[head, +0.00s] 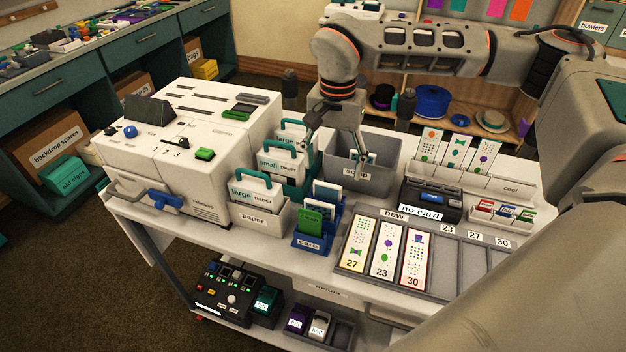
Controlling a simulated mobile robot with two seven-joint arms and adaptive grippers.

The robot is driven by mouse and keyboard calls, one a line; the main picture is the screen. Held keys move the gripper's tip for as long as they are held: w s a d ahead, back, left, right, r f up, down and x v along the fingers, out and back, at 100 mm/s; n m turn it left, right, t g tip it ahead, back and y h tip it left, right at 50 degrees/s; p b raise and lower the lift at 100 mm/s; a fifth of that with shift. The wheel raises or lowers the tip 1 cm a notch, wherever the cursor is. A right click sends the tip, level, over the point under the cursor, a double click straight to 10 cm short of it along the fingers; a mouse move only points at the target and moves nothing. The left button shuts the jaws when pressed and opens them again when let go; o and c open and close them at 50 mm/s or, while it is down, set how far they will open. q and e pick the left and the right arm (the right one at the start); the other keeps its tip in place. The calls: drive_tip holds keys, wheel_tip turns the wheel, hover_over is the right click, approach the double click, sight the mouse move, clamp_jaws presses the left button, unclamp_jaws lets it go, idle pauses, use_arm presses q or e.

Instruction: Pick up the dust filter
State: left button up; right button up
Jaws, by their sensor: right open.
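I cannot pick out a dust filter for sure; no visible label names one. The blue care holder (309,241) stands at the counter's middle, with a green "clean" packet (311,219) and pale, blue-edged pieces (327,193) upright in it. My right gripper (338,147) points down with its fingers spread, between the paper cassettes and the grey scrap bin (385,143), behind the care holder. One finger is by the cassettes, the other over the bin's front. I see nothing held between them. My left gripper is out of view.
The large white machine (190,130) stands left, with the large paper cassette (255,190) and small paper cassette (279,166) beside it. Right are a card tray (456,262) with several printed cards and a dark card reader (432,198). My right arm crosses above the back.

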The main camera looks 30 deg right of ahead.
sight(328, 184)
wheel_tip(328, 184, down, 2)
drive_tip(key=shift+a+f, duration=0.1)
drive_tip(key=shift+f, duration=0.4)
drive_tip(key=f, duration=0.3)
drive_tip(key=shift+w+a+f, duration=0.25)
drive_tip(key=shift+a, duration=0.1)
drive_tip(key=shift+f, duration=0.6)
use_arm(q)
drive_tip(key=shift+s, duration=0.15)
use_arm(e)
drive_tip(key=c, duration=0.8)
